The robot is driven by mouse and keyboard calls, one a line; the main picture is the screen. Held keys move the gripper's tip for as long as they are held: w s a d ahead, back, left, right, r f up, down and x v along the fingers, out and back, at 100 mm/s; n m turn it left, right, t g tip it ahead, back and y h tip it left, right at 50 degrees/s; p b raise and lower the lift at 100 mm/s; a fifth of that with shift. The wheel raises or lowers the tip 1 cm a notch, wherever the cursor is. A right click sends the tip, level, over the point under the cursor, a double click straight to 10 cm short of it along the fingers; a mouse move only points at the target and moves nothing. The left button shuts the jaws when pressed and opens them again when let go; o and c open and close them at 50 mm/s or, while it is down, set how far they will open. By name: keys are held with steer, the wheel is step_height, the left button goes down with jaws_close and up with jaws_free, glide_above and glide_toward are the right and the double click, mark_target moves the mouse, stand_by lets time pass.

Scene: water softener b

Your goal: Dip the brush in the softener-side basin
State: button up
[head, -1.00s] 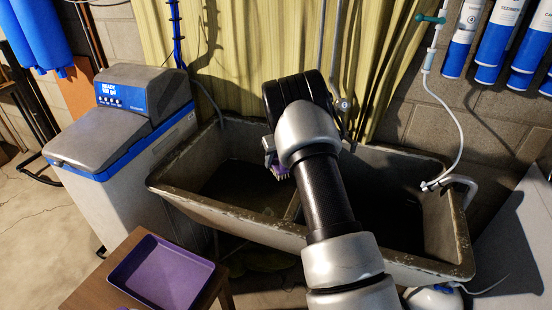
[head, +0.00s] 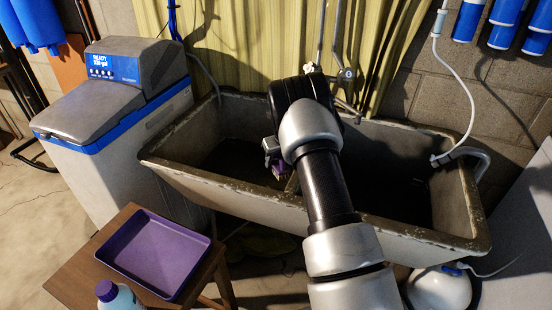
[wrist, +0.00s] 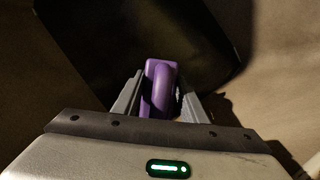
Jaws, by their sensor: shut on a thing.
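My gripper (wrist: 158,98) is shut on the purple brush (wrist: 159,82), seen close in the wrist view. In the head view the brush (head: 280,171) shows as a small purple piece with pale bristles under my gripper (head: 274,155), mostly hidden by my arm. The brush is over the right part of the softener-side basin (head: 225,160), near the divider. I cannot tell how deep it hangs in the dark basin. The water softener (head: 110,100), grey with a blue band, stands left of the double sink (head: 250,195).
A wooden stool (head: 75,275) in front of the sink bears a purple tray (head: 155,255) and a bottle with a purple cap (head: 115,295). The other basin (head: 395,190) lies to the right, partly behind my arm. A tap and pipes (head: 345,75) rise behind the sink.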

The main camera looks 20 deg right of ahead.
steer(key=shift+f+b, duration=2.6)
steer(key=shift+f, duration=1.65)
steer(key=shift+s+d, duration=0.15)
steer(key=shift+d, duration=0.05)
steer(key=shift+s+d+f, duration=0.1)
steer(key=shift+s+d, duration=0.05)
steer(key=shift+d, duration=0.15)
steer(key=shift+d, duration=0.1)
steer(key=shift+s+p, duration=0.1)
steer(key=shift+p, duration=0.2)
steer(key=r+p, duration=0.2)
steer(key=r, duration=0.1)
steer(key=r+p, duration=0.2)
steer(key=r, duration=0.1)
steer(key=r+p, duration=0.2)
steer(key=r, duration=0.2)
steer(key=shift+d+p, duration=0.25)
steer(key=shift+p, duration=0.05)
steer(key=r+p, duration=0.1)
steer(key=r, duration=0.1)
steer(key=r+p, duration=0.3)
steer(key=shift+a+r, duration=0.3)
steer(key=shift+a, duration=0.05)
step_height(320, 180, up, 13)
steer(key=p, duration=0.9)
steer(key=shift+p, duration=0.3)
steer(key=shift+a, duration=0.1)
